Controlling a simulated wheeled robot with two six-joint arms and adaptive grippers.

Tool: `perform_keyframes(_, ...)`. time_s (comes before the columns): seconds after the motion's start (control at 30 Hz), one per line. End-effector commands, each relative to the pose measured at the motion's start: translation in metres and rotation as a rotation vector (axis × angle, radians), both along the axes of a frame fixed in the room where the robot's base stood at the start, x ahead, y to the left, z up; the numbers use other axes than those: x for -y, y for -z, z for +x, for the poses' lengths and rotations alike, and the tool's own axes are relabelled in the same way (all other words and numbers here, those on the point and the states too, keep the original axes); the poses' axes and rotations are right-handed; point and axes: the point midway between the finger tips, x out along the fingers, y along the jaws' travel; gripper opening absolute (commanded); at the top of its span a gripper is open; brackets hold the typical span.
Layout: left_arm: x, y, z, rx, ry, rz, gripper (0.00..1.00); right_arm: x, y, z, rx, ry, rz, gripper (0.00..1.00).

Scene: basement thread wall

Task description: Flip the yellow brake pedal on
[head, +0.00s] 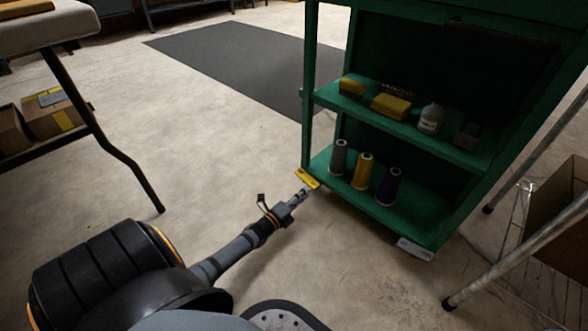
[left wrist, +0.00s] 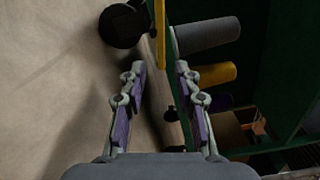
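The yellow brake pedal (head: 307,179) sticks out low at the near left corner of the green cart (head: 375,202), close to the floor. In the left wrist view the pedal (left wrist: 160,32) shows edge-on as a narrow yellow strip, beyond my fingertips and beside a dark round caster (left wrist: 122,26). My left gripper (head: 304,192) reaches low over the floor, just short of the pedal. In the left wrist view its two fingers (left wrist: 159,68) are apart with nothing between them. Whether the pedal is up or down is hard to tell. My right gripper does not show.
Thread cones, one grey (head: 338,157), one yellow (head: 363,171) and one purple (head: 388,187), stand on the cart's lower shelf. A grey pedal-like piece (head: 415,249) sits at its other near corner. A metal-legged stand (head: 510,247) is at right.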

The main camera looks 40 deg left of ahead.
Motion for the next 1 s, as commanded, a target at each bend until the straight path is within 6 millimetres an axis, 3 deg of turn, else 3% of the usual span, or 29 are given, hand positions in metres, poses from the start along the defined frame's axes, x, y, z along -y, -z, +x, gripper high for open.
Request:
perform_keyframes(0.1,-0.002,0.001,-0.031,-0.004,0.002,0.001,0.32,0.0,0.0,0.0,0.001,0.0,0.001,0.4)
perform_keyframes(0.33,-0.005,0.001,-0.066,-0.001,0.001,0.001,0.32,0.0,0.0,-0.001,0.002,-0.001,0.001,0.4)
perform_keyframes(0.93,-0.005,0.0,-0.07,0.001,0.0,0.0,0.32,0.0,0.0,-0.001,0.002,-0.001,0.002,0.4)
perform_keyframes(1.0,-0.002,-0.008,-0.07,0.002,0.002,-0.018,0.32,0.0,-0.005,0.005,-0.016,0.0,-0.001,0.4)
